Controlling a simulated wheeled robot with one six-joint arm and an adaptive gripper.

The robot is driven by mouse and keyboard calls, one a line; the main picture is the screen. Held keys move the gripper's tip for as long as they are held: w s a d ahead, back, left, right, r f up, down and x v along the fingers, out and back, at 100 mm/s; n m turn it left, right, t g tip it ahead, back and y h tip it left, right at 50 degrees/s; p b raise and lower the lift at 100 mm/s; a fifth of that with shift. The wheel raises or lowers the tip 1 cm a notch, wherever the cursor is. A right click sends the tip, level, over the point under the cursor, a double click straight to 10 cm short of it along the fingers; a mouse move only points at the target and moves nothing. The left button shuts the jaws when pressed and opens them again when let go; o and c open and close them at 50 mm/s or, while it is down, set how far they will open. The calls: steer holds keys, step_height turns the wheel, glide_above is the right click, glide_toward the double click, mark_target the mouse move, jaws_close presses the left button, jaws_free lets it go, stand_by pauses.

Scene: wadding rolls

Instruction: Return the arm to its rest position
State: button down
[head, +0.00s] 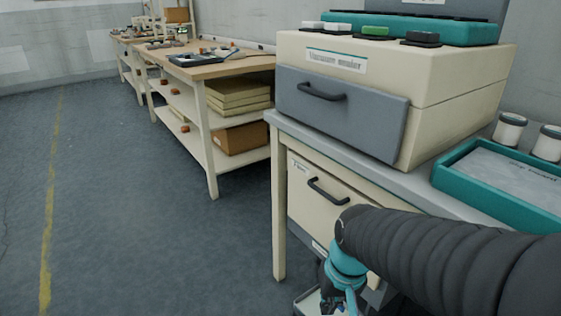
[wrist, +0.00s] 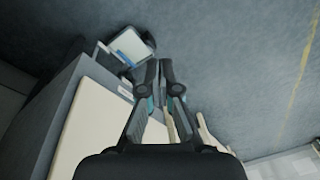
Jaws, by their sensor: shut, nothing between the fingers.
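My arm (head: 440,258) reaches in from the right in a black ribbed sleeve and bends down at a teal joint (head: 346,270) in front of the bench drawer. My gripper (wrist: 158,66) points away from the wrist camera, its dark fingers together and with nothing between them. The fingers are over the floor, beside the pale cabinet front. In the head view the fingertips are too low and hidden to make out.
A bench (head: 279,225) with a drawer (head: 318,196) stands close to my arm. On it are a vacuum sealer (head: 450,95) and a teal tray (head: 480,188). A pale tray-like thing (wrist: 128,46) lies near my fingertips. Open floor (head: 140,220) extends left.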

steer(key=s+d+r+m+t+h, duration=0.1)
steer(key=s+d+r+t, duration=0.3)
steer(key=r, duration=0.5)
steer(key=shift+s+d+r, duration=0.35)
steer(key=shift+d, duration=0.8)
